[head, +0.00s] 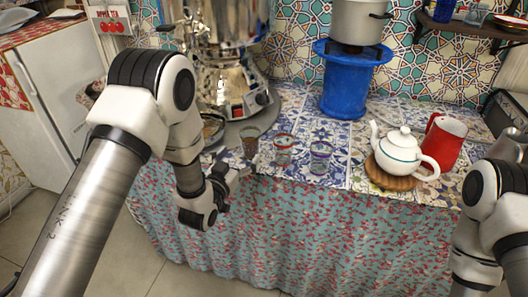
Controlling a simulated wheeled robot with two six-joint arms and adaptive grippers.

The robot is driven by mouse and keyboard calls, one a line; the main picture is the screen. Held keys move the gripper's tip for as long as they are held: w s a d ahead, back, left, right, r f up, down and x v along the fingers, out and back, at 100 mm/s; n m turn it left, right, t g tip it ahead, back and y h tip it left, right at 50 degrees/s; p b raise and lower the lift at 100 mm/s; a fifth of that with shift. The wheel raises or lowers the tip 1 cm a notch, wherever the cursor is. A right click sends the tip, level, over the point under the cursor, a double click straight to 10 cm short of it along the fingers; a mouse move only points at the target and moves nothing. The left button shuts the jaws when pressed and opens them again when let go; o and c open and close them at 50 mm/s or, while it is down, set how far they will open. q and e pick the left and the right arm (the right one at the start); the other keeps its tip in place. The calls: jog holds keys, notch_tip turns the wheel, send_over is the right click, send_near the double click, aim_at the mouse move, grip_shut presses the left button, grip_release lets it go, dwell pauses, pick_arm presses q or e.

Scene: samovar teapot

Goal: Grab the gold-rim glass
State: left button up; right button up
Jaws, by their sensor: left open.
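The gold-rim glass (250,141) looks like the leftmost of three small glasses near the front edge of the tiled table (345,178). It stands upright and has a brownish tint; its rim colour is hard to make out. My left gripper (242,175) is open, just in front of and below this glass at the table edge. It appears apart from the glass, and its jaws look empty. My right arm shows at the right edge, but its gripper is not visible.
A red-rim glass (283,149) and a purple-rim glass (320,157) stand to the right. A metal samovar (225,75) is behind. A white teapot (399,151) on a wooden board (385,180), a red pitcher (444,142) and a blue stand (350,90) are farther right.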

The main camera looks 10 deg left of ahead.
aim_at(246, 144)
pick_arm(q)
jog(key=w, duration=0.5)
jog(key=w+d, duration=0.1)
jog(key=w, duration=0.1)
jog(key=shift+w+r, duration=0.25)
jog(key=shift+w+a+f, duration=0.1)
jog(key=shift+w, duration=0.35)
jog(key=c, duration=1.4)
